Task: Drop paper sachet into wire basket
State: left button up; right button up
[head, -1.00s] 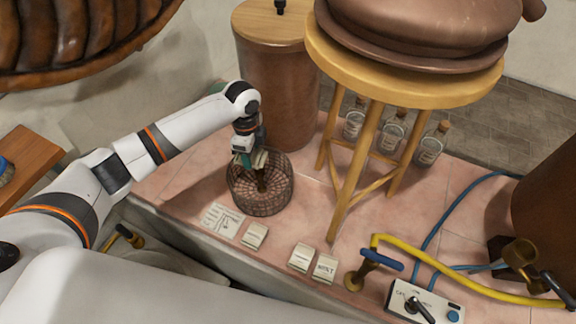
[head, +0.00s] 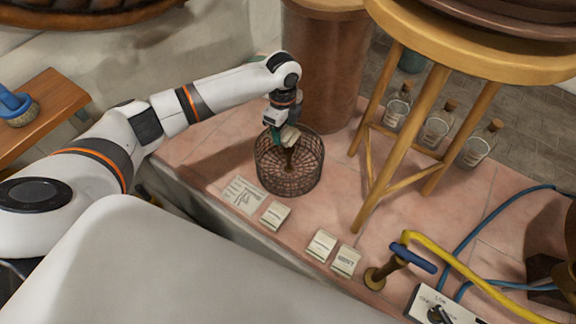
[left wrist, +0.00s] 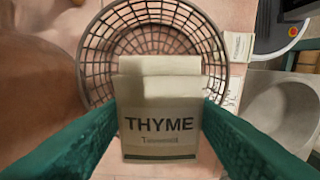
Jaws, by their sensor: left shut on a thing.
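My left gripper (head: 284,133) has its green fingers shut on a cream paper sachet (left wrist: 160,128) marked THYME. The sachet also shows as a small pale block in the head view (head: 291,138). The gripper holds it above the round, open-topped wire basket (head: 262,172), near the far part of the rim. In the left wrist view the basket (left wrist: 88,62) lies beyond the sachet, which hides part of it. A brown shape shows below the sachet in the head view; I cannot tell what it is. My right gripper is not in view.
Other pale sachets (head: 275,215) (head: 321,244) (head: 345,261) and a paper card (head: 243,195) lie on the pink tiles in front. A brown cylinder (head: 325,75) stands behind the basket, a wooden stool (head: 400,172) to its right. A yellow hose (head: 460,265) lies farther right.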

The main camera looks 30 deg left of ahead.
pick_arm(q)
jog(key=o, duration=1)
jog(key=shift+o, duration=0.2)
notch_tip(320, 180, up, 12)
jog(key=shift+f, duration=0.1)
